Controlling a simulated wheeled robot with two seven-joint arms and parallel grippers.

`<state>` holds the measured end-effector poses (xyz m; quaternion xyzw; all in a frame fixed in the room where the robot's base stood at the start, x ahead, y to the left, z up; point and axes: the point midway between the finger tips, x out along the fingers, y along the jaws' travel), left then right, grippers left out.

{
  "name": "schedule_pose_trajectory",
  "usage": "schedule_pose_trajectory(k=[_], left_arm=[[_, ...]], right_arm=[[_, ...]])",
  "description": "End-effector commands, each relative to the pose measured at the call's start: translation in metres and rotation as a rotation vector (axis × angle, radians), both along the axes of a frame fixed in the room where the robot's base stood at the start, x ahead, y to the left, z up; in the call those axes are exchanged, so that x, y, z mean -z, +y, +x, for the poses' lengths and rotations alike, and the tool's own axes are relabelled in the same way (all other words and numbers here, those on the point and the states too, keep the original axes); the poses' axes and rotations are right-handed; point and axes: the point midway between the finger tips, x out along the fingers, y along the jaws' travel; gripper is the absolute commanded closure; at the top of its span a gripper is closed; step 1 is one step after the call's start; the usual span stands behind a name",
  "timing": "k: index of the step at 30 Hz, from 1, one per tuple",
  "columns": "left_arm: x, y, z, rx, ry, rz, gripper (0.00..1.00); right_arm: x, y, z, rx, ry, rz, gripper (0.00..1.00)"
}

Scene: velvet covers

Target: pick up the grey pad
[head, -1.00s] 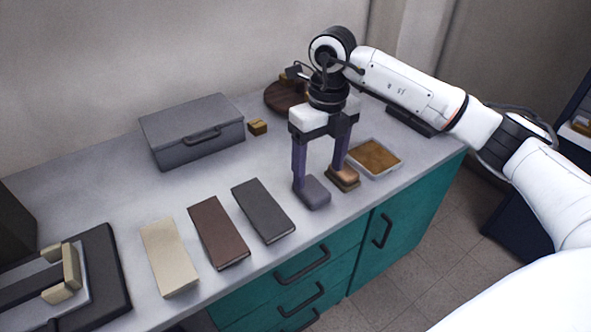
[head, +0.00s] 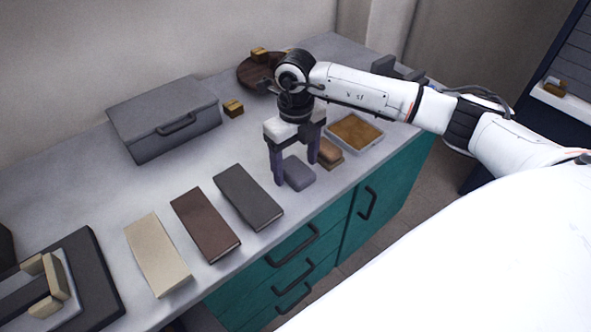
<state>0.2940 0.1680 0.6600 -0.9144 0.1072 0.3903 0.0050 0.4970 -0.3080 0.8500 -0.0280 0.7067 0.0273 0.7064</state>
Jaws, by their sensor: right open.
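The grey pad (head: 299,174) is a small rounded block lying on the counter near its front edge. My right gripper (head: 296,172) points down over it and is open. Its left finger stands just left of the pad, and its right finger is by the pad's far right side, between it and a brown brush-like block (head: 331,158). I cannot tell whether either finger touches the pad. My left gripper is not in view.
A shallow tray with a brown filling (head: 378,147) is to the right. Dark grey (head: 249,198), brown (head: 205,225) and cream (head: 157,256) slabs lie to the left. A grey case (head: 165,118) and a small yellow-brown block (head: 233,109) stand behind.

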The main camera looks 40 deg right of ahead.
Motion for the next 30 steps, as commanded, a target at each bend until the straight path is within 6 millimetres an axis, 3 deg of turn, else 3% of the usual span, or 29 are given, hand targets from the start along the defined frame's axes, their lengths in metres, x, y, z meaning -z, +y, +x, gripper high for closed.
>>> schedule_pose_trajectory(k=[8,16,24,30], left_arm=[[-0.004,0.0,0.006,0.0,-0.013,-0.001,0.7],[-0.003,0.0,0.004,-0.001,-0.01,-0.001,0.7],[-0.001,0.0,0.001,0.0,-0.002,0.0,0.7],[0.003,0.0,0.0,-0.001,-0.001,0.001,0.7]], right_arm=[[0.005,0.001,0.0,-0.001,-0.001,0.001,0.3],[0.004,0.001,0.0,-0.001,-0.001,0.001,0.74],[0.001,0.0,0.001,0.0,-0.003,0.001,0.74],[-0.029,0.0,0.002,0.0,-0.007,0.002,0.74]])
